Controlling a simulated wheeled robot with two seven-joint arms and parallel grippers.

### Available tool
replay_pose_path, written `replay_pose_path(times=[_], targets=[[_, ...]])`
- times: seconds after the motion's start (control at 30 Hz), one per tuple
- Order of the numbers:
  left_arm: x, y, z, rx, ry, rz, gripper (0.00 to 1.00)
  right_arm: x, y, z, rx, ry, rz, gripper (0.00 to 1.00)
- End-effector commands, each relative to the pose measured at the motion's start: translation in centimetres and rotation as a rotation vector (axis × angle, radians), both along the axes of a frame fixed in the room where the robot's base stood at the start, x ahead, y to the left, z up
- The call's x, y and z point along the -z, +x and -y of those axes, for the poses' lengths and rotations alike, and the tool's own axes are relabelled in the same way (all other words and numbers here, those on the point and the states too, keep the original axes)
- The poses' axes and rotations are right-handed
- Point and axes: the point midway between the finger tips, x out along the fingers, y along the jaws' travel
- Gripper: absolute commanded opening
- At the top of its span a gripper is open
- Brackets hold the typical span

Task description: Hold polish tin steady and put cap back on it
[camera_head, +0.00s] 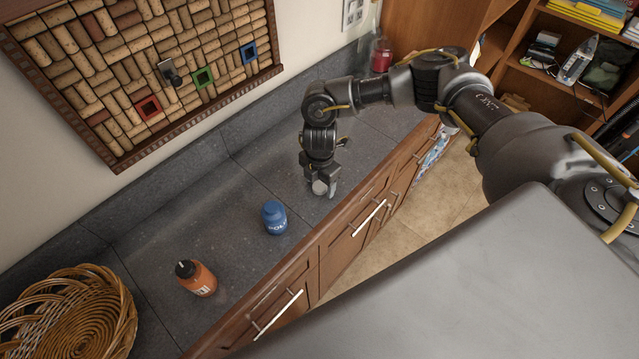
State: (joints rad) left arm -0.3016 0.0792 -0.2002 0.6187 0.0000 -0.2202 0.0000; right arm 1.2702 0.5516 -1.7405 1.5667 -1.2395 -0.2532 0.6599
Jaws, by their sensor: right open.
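The polish tin (276,222) is a small blue container with white lettering, standing upright on the dark grey counter. Its top is blue and rounded; I cannot tell whether that is a cap or the tin's own neck. My right gripper (322,188) points down at the counter, to the right of the tin and apart from it. It is open. A small pale grey round shape shows at its fingertips; I cannot tell whether it is a loose cap or part of the gripper. My left gripper is not in view.
An orange bottle with a black top (197,279) stands left of the tin. A wicker basket (122,290) sits at the far left. A red jar (381,56) stands at the back. The counter (215,215) around the tin is clear, with its front edge close by.

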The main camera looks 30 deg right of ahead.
Motion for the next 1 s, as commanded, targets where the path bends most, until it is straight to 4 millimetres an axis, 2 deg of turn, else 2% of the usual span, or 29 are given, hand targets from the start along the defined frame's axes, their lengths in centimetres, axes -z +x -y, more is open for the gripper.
replay_pose_path(times=[0.37,0.73,1.0], targets=[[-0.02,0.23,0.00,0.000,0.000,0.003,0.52,0.23,0.03,0.01,-0.001,0.000,0.000,0.63],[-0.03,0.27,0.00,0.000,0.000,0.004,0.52,0.21,0.02,0.03,0.000,0.000,0.000,0.16],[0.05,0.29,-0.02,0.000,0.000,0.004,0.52,0.17,0.03,0.02,0.000,0.000,0.001,0.16]])
